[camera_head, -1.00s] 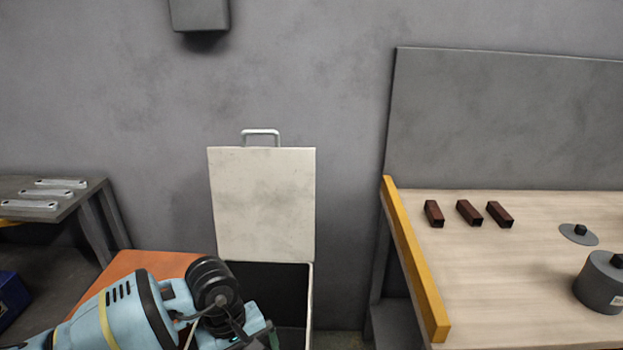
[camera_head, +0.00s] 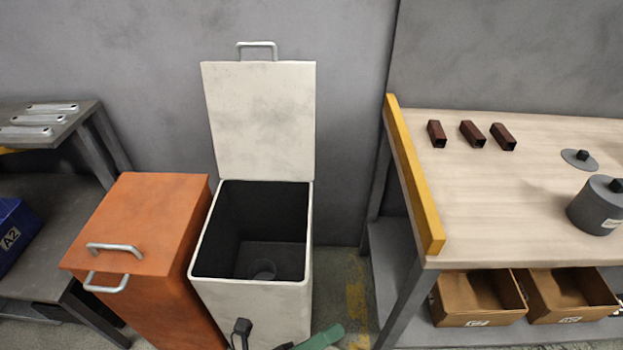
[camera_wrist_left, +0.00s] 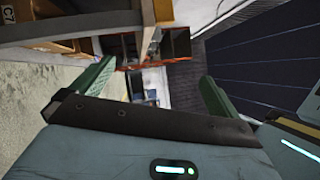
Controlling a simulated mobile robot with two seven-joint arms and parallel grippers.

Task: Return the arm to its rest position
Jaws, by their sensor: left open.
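My left gripper (camera_head: 290,344) shows only in part at the bottom edge of the head view, as a dark piece and a green finger in front of the white bin (camera_head: 250,312). In the left wrist view my left gripper (camera_wrist_left: 160,95) has its two green fingers wide apart, with nothing between them. Most of my left arm is out of the head view. My right gripper is in neither view.
The right workbench (camera_head: 480,220) holds brown blocks (camera_head: 473,134) and a grey canister (camera_head: 598,207). Cardboard boxes (camera_head: 478,298) sit below.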

